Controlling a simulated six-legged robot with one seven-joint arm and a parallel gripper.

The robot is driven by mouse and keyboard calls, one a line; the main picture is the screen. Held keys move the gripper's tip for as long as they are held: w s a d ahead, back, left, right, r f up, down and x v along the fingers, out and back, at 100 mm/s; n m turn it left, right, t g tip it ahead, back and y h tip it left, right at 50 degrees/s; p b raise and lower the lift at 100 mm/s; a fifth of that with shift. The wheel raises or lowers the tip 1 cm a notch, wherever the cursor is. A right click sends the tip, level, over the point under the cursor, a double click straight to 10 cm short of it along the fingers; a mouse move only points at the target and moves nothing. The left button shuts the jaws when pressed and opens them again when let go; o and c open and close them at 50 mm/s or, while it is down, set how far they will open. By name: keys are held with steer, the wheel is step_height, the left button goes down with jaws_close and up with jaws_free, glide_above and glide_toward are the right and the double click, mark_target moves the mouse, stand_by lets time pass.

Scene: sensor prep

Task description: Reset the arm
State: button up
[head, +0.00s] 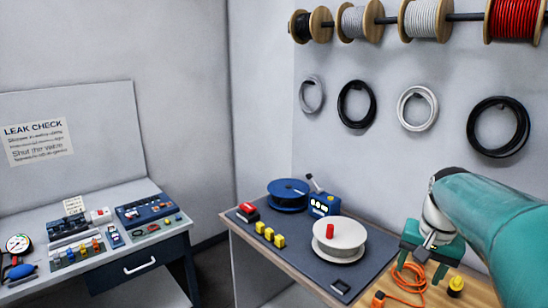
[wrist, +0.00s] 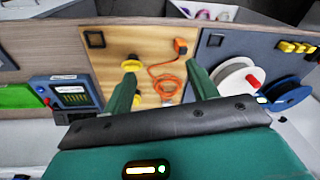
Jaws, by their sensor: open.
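My arm is teal and comes in from the right in the head view. My gripper (head: 430,246) hangs over the right part of the wooden bench, beside the orange cable (head: 408,279). In the wrist view my gripper (wrist: 161,72) has its two green fingers wide apart with nothing held between them. The orange cable (wrist: 167,83) and a yellow knob-like piece (wrist: 131,62) lie on the wood beyond the fingers, apart from them as far as I can tell. The fingertips are partly hidden in the head view.
A dark mat (head: 285,254) holds a white spool (head: 338,247), a blue spool (head: 288,191), a blue device (head: 323,205) and yellow blocks (head: 269,234). Cable coils (head: 357,104) hang on the wall. A leak-check table (head: 100,208) stands left, across a gap.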

steer(key=s+a+f+n+t, duration=0.1)
steer(key=s+a+n+t, duration=0.1)
steer(key=s+a, duration=0.5)
steer(key=s+a+f+n+t, duration=0.1)
steer(key=s+a+n, duration=0.4)
steer(key=a, duration=0.6)
steer(key=shift+s+a+f+t, duration=0.25)
steer(key=shift+s+t, duration=0.15)
steer(key=shift+s, duration=0.6)
